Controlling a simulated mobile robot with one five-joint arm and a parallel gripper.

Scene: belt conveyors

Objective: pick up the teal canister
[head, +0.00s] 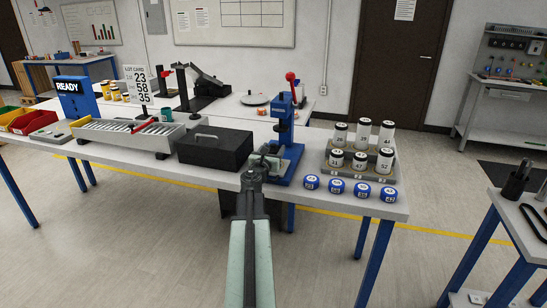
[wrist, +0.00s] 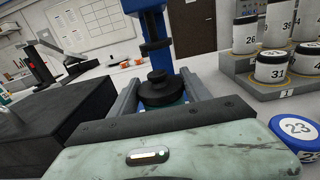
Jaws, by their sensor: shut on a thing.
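My gripper (head: 265,158) is at the front edge of the long table, just before the blue lever press (head: 287,115). In the wrist view its fingers (wrist: 160,98) are shut around a round thing with a stepped black top, which I take for the teal canister (wrist: 162,92). Only a sliver of teal shows low between the fingers; the rest of its body is hidden by the gripper. The black ram (wrist: 155,47) of the press is above and behind it, apart from it in the picture.
A black box (head: 214,148) stands close on the left. On the right are a grey stepped rack (head: 343,174) of black-lidded white canisters and several blue numbered pucks (head: 336,186) along the front edge. A roller tray (head: 120,137) lies farther left. The floor in front is clear.

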